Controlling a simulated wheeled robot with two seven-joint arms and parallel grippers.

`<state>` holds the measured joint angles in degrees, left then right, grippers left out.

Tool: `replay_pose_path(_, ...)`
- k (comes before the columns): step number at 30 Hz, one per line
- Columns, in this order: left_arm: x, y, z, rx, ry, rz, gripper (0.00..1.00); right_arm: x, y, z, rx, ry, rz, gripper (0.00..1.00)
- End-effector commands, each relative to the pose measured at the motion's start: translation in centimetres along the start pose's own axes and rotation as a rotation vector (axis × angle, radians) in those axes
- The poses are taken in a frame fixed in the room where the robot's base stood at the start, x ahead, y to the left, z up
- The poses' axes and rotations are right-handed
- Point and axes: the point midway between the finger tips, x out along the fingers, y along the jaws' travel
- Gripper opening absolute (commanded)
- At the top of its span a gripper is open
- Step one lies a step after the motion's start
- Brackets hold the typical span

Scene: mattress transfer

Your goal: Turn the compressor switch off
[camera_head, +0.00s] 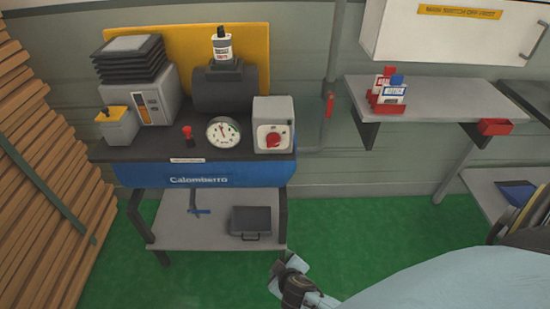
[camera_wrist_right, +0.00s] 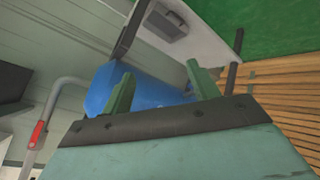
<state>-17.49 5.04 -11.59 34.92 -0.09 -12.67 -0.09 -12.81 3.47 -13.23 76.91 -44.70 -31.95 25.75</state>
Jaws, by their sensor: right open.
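The compressor bench (camera_head: 215,174) has a blue front panel marked "Calomberro" and stands left of centre in the head view. A pale switch box (camera_head: 284,108) sits at the right end of its top, with a red rotary knob (camera_head: 272,140) on its front. I cannot tell the knob's setting. My right arm comes in from the lower right, its wrist low in front of the bench. My right gripper (camera_wrist_right: 164,88) is open and empty in the wrist view, its two green fingers apart before the blue panel (camera_wrist_right: 150,91). The knob does not show there. My left gripper is out of view.
A round gauge (camera_head: 223,132) and a small red-topped lever (camera_head: 187,132) stand left of the switch box. A red-handled pipe (camera_head: 329,104) runs up the wall to its right. Green floor is clear below.

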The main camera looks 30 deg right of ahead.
Motion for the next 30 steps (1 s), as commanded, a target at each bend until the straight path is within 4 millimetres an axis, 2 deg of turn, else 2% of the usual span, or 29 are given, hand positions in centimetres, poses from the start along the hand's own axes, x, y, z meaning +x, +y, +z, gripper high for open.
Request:
replay_pose_path(1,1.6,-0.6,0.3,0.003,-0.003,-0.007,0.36,0.1,2.0,-3.8,0.017,0.086,0.086,0.60)
replay_pose_path(3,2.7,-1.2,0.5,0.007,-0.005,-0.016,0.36,-1.2,5.2,-8.6,0.047,0.189,0.210,0.60)
replay_pose_path(6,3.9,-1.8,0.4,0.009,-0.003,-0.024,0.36,-4.3,9.5,-13.9,0.107,0.324,0.371,0.60)
replay_pose_path(9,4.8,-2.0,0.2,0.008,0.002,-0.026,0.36,-7.5,12.8,-17.2,0.168,0.427,0.496,0.60)
replay_pose_path(13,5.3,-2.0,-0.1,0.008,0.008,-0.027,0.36,-10.4,15.3,-19.3,0.220,0.507,0.591,0.60)
replay_pose_path(17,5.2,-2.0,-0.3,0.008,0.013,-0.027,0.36,-11.2,16.5,-20.2,0.236,0.534,0.624,0.60)
replay_pose_path(23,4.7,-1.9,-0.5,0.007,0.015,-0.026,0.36,-9.2,18.5,-21.6,0.234,0.536,0.625,0.60)
replay_pose_path(30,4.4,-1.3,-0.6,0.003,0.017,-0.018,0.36,-5.5,21.6,-23.6,0.232,0.533,0.624,0.60)
